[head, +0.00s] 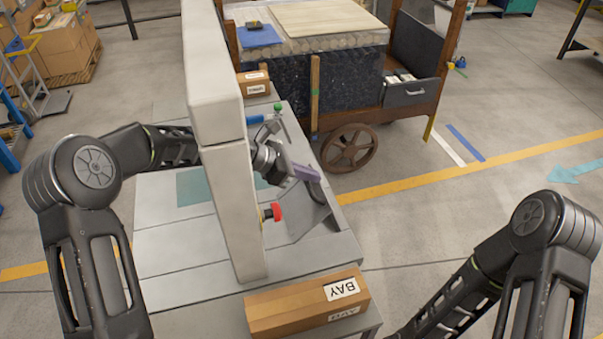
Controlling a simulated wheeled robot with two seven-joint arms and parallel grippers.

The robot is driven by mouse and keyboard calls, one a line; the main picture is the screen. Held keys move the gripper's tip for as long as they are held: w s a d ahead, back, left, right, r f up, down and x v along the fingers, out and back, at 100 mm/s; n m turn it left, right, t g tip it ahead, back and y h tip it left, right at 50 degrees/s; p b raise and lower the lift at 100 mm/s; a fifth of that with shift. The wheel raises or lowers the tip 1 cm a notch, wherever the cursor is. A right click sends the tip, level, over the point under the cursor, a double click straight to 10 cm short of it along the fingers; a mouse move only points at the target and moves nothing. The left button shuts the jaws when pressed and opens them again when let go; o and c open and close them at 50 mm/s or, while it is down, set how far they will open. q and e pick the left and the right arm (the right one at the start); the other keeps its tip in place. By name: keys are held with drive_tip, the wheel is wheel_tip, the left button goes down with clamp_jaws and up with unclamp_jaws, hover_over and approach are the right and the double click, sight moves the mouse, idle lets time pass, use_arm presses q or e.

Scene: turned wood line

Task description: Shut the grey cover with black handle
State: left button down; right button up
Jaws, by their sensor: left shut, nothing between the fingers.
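The grey cover (309,218) is a tilted grey panel at the right side of the pale upright machine column (229,190), above the grey table. It stands at an angle, apparently open. I cannot clearly make out its black handle. My left arm reaches in from the left and passes behind the column. My left gripper (304,172) shows to the right of the column, shut and empty, at the upper part of the cover. I cannot tell whether it touches the cover. My right arm is at the lower right; its gripper is out of view.
A red knob (271,212) sticks out from the column. A cardboard box marked BAY (307,302) lies at the table's (172,250) front edge. A blue-handled part (256,119) is behind the column. A wheeled cart (340,88) stands beyond. The floor at right is clear.

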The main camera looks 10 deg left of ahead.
use_arm(q)
drive_tip(key=shift+a, duration=0.1)
idle(0.3)
drive_tip(key=b+v, duration=0.1)
drive_tip(key=v, duration=0.6)
drive_tip(key=shift+r+b, duration=0.25)
drive_tip(key=shift+b, duration=0.05)
use_arm(e)
drive_tip(key=shift+w+f, duration=0.1)
drive_tip(key=shift+f, duration=0.6)
use_arm(q)
drive_tip(key=shift+s+a, duration=0.15)
drive_tip(key=shift+a, duration=0.05)
